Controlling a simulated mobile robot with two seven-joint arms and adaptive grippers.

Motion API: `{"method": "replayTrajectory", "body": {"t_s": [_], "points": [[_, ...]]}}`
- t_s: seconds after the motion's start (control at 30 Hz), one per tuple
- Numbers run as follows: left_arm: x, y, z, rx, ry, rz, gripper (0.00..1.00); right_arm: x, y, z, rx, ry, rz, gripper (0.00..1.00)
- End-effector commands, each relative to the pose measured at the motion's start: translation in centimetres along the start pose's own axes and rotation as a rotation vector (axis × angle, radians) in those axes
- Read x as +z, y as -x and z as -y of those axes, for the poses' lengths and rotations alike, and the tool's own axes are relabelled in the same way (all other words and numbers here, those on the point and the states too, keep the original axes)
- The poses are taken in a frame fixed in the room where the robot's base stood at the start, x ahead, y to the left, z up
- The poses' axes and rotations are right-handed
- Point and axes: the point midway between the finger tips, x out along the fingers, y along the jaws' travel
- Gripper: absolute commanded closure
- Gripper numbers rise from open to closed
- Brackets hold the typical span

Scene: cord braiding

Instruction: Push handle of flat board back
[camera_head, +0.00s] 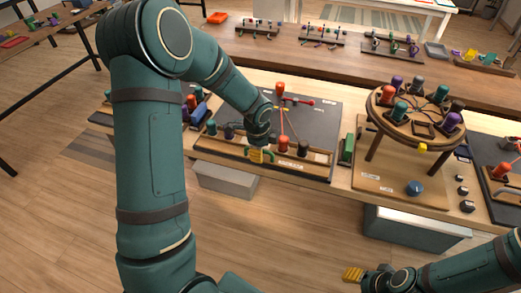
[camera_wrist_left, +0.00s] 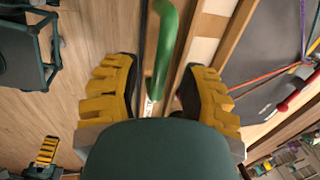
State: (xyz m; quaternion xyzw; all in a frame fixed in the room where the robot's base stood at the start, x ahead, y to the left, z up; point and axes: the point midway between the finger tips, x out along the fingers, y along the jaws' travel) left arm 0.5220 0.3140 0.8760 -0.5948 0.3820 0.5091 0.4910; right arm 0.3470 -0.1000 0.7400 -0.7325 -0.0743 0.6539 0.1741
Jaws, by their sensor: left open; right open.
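The flat board (camera_head: 318,108) is dark, with a wooden front rail, and lies on the workbench. Its green handle (camera_head: 271,153) is at the front edge, partly hidden by my left gripper (camera_head: 259,156). In the left wrist view the green handle (camera_wrist_left: 168,45) reaches down into the gap between the two yellow fingers of my left gripper (camera_wrist_left: 158,92). Those fingers are apart, one on each side of the handle; contact is not clear. My right gripper (camera_head: 353,274) is open and empty, low over the floor in front of the bench.
Red and dark spools with coloured cords stand on the board. A round wooden braiding stand (camera_head: 416,119) with several spools is to the right, near a green block (camera_head: 347,149). Grey boxes (camera_head: 225,180) sit below the bench. The floor in front is mostly clear.

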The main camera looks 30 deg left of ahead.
Motion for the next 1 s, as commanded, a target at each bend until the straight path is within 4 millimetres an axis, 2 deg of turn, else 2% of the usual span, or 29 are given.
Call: {"method": "replayTrajectory", "body": {"t_s": [0.27, 0.3, 0.37, 0.4, 0.83, 1.0], "points": [[-0.01, -0.05, 0.01, 0.0, 0.0, 0.0, 0.57, -0.03, 0.01, 0.01, 0.0, 0.0, -0.001, 0.53], [-0.01, -0.05, 0.01, 0.0, 0.0, 0.0, 0.72, -0.03, 0.01, 0.01, 0.0, 0.0, -0.001, 0.53], [-0.01, -0.05, 0.0, 0.0, 0.0, 0.0, 0.93, -0.03, 0.01, 0.0, 0.0, 0.0, -0.001, 0.53], [-0.01, -0.05, 0.0, 0.0, 0.0, 0.0, 1.0, -0.03, 0.0, 0.0, 0.0, 0.0, -0.001, 0.53], [-0.01, -0.15, -0.06, 0.003, 0.0, 0.0, 1.0, -0.02, 0.01, 0.0, 0.0, 0.0, 0.0, 0.53], [0.02, -0.29, 0.83, 0.004, 0.0, 0.0, 1.0, 0.02, 0.53, 0.2, 0.0, 0.0, 0.002, 0.53]]}}
